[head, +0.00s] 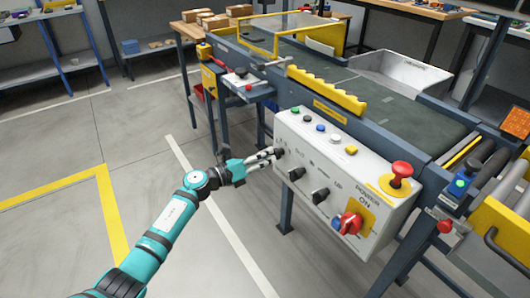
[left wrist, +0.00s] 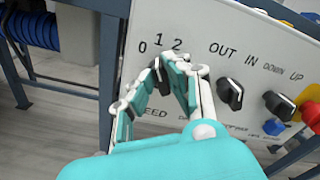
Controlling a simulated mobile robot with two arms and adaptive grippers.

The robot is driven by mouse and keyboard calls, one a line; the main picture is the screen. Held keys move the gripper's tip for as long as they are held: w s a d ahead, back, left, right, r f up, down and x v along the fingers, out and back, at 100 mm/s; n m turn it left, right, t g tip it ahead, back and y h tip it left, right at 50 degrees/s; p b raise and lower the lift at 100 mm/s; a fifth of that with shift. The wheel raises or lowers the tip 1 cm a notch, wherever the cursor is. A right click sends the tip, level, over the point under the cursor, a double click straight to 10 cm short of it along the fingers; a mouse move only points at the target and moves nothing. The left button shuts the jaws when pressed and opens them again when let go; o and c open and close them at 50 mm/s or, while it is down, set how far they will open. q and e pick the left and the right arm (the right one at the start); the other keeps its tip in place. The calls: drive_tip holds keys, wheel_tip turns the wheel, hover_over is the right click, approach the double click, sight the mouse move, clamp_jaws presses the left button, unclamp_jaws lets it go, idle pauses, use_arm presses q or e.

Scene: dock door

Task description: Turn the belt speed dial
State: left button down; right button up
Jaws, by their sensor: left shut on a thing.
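The belt speed dial (left wrist: 159,68) is a small black knob on the sloped white control panel (head: 318,172), under the marks 0, 1 and 2 and beside the word SPEED. In the head view the dial (head: 279,152) is at the panel's left end. My left gripper (head: 274,154) reaches it from the left, with its fingers shut on the dial. The left wrist view shows the fingers (left wrist: 168,72) on both sides of the knob, partly hiding it. The dial's exact setting is hard to read. My right gripper is not in view.
Black OUT/IN (head: 296,174) and DOWN/UP (head: 320,195) knobs sit right of the dial. A red power switch (head: 350,222) and red mushroom button (head: 401,170) are farther right. Coloured buttons line the panel's top. The conveyor belt (head: 400,108) lies behind. Open floor (head: 60,150) is left.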

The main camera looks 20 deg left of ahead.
use_arm(q)
drive_tip(key=shift+w+a+f+n+p, duration=0.1)
drive_tip(key=shift+n+p, duration=0.5)
drive_tip(key=shift+n, duration=0.85)
drive_tip(key=shift+a+f+n+p, duration=0.1)
drive_tip(key=shift+n+p, duration=0.45)
drive_tip(key=shift+n, duration=0.9)
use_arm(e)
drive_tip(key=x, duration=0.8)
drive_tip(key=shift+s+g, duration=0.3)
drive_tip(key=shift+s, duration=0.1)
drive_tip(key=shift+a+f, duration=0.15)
use_arm(q)
drive_tip(key=c, duration=1.3)
unclamp_jaws()
drive_tip(key=shift+c, duration=0.2)
drive_tip(key=v, duration=1.2)
